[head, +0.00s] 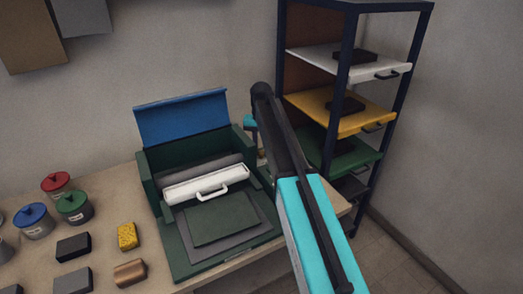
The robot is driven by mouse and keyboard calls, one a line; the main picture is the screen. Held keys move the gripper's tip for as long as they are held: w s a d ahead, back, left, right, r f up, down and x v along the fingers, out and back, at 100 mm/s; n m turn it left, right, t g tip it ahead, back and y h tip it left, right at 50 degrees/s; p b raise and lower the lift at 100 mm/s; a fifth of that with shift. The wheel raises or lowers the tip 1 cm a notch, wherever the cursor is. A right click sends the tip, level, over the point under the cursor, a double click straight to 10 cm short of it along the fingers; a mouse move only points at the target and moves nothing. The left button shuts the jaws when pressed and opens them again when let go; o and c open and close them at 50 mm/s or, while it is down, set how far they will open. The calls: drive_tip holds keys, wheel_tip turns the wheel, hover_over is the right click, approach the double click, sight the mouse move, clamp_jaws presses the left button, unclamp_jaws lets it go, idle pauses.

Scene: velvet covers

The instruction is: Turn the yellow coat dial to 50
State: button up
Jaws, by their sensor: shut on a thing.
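A green machine (150,178) stands on the table with its blue lid (182,117) raised. I cannot make out the yellow coat dial or any number on it. My arm crosses the view from the lower right and bends down behind the machine's right end. The end of my arm, with my gripper (251,128), shows only as a small teal and dark patch there. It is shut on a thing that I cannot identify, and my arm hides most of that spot.
The machine has a white roller bar with a handle (210,189) and a green plate (222,218). Red, blue and green lidded tins (74,206), a yellow sponge (127,236) and dark blocks (73,247) stand left. A rack with coloured trays (340,111) stands right.

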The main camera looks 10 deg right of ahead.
sight(261, 152)
drive_tip(key=m, duration=0.5)
drive_tip(key=shift+w+m, duration=0.15)
drive_tip(key=shift+m, duration=0.25)
drive_tip(key=o, duration=1)
drive_tip(key=shift+o, duration=0.2)
drive_tip(key=shift+r, duration=0.1)
wheel_tip(261, 152, up, 14)
drive_tip(key=b, duration=0.3)
idle(0.4)
